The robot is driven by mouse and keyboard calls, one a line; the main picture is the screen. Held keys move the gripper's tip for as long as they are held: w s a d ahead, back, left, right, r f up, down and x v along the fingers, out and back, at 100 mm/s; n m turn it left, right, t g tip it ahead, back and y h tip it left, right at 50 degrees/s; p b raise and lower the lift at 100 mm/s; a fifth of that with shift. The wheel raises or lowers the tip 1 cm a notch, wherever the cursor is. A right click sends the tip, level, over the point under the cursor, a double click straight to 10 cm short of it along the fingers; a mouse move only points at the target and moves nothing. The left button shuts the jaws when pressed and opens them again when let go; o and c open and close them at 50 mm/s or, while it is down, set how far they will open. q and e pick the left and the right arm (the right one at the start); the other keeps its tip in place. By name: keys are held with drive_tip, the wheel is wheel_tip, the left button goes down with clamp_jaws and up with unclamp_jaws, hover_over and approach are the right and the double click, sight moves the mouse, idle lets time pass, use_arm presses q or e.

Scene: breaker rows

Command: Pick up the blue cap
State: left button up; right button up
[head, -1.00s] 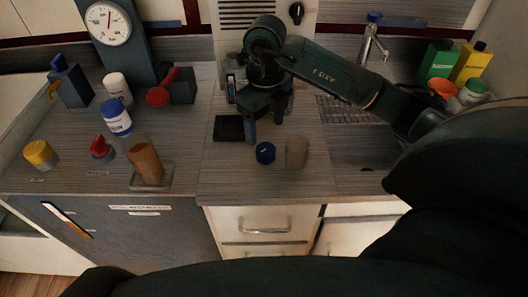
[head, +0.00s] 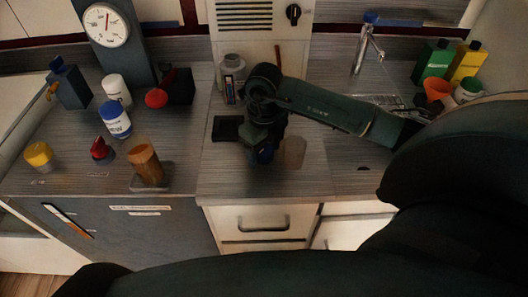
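The blue cap (head: 263,155) is on the counter left of the sink, mostly covered by my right gripper. My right gripper (head: 262,146) points down from above, with its fingertips at the cap. The fingers and cap are dark and overlap, so I cannot tell whether the fingers are closed on it or only around it. My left gripper is out of view.
A beige cup-like object (head: 293,152) stands close to the right of the cap. A dark square tray (head: 228,128) lies to the left. A grey jar (head: 232,70) stands behind. The counter front (head: 250,185) is clear. The faucet (head: 368,45) is at the right.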

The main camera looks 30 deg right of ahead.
sight(264, 149)
drive_tip(key=c, duration=0.9)
drive_tip(key=shift+r, duration=0.1)
wheel_tip(264, 149, up, 10)
drive_tip(key=shift+f+b, duration=0.1)
drive_tip(key=shift+b, duration=0.35)
